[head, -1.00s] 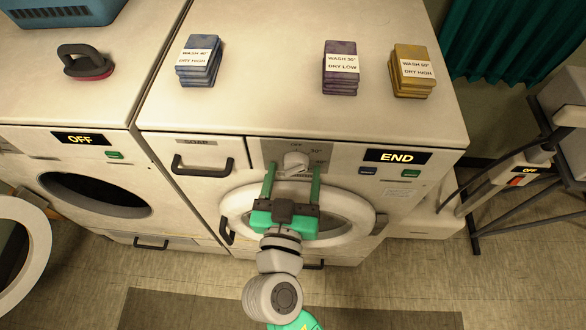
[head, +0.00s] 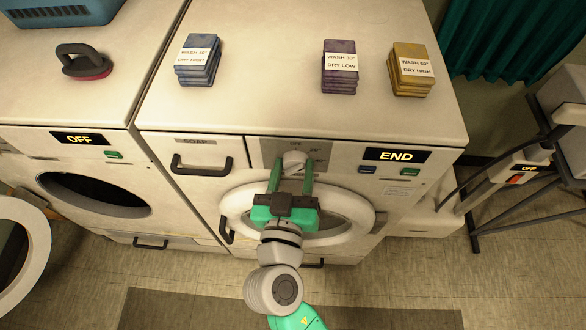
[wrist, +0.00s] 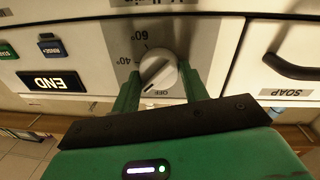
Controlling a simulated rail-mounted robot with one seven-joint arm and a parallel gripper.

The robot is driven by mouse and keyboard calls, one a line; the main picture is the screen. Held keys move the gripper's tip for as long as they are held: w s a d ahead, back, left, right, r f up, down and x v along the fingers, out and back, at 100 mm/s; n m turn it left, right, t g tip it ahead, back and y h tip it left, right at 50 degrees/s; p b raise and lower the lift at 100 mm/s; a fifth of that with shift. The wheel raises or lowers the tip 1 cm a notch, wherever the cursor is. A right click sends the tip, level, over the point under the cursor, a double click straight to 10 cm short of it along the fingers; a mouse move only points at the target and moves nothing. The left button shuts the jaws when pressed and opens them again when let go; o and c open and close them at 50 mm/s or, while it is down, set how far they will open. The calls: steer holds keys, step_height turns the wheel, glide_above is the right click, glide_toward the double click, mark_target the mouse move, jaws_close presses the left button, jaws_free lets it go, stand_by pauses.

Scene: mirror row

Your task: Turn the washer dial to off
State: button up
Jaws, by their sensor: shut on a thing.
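The washer dial (head: 295,160) is a round white knob on a grey panel at the top front of the middle machine. It shows upside down in the wrist view (wrist: 159,70), with OFF, 40° and 60° printed around it. Its raised ridge lies diagonally; one end is near the OFF print, but I cannot tell exactly where it points. My gripper (head: 293,167) has a green finger on each side of the knob and is shut on it. The fingers also flank it in the wrist view (wrist: 162,84). The washer display (head: 398,155) reads END.
A soap drawer with a dark handle (head: 202,165) is left of the dial panel. The round door (head: 347,213) is below. Card stacks, including a purple one (head: 339,68), stand on top. The left machine's display (head: 81,139) reads OFF.

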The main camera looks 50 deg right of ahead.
steer(key=n, duration=0.4)
steer(key=n+p, duration=0.1)
steer(key=n, duration=0.4)
steer(key=shift+t+h, duration=0.3)
steer(key=shift+t, duration=0.1)
steer(key=shift+f+n, duration=0.1)
steer(key=shift+n, duration=0.2)
steer(key=o, duration=1)
steer(key=v, duration=0.8)
steer(key=shift+b, duration=0.4)
